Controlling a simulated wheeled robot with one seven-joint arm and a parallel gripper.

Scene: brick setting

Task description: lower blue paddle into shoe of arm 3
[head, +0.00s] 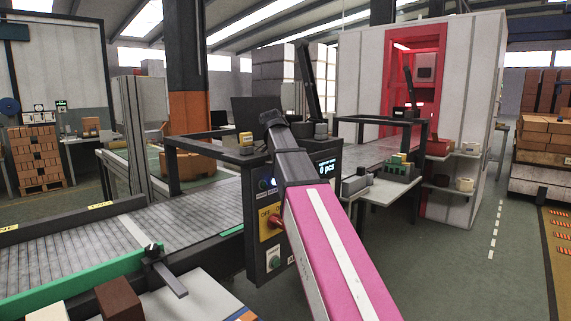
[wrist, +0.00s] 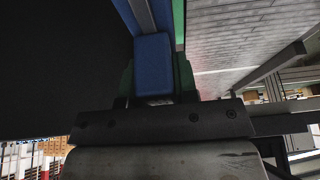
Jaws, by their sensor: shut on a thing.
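The blue paddle (wrist: 154,66) shows in the wrist view, a flat-faced blue block with a longer blue and grey length running up out of the frame. My gripper (wrist: 155,88) is shut on it, with a green finger along each side. The paddle's far end is out of view. I cannot make out the shoe of arm 3 in either view. In the head view a dark bracket (head: 153,252) with a short grey bar sits on the conveyor's green rail; I cannot tell which arm it belongs to. My gripper cannot be made out in the head view.
A grey roller conveyor (head: 130,235) crosses the left. A dark control box (head: 268,228) with a screen and buttons stands partly behind my pink arm. A brown block (head: 118,298) lies at the front left. A side table (head: 378,188) and open floor (head: 450,270) are right.

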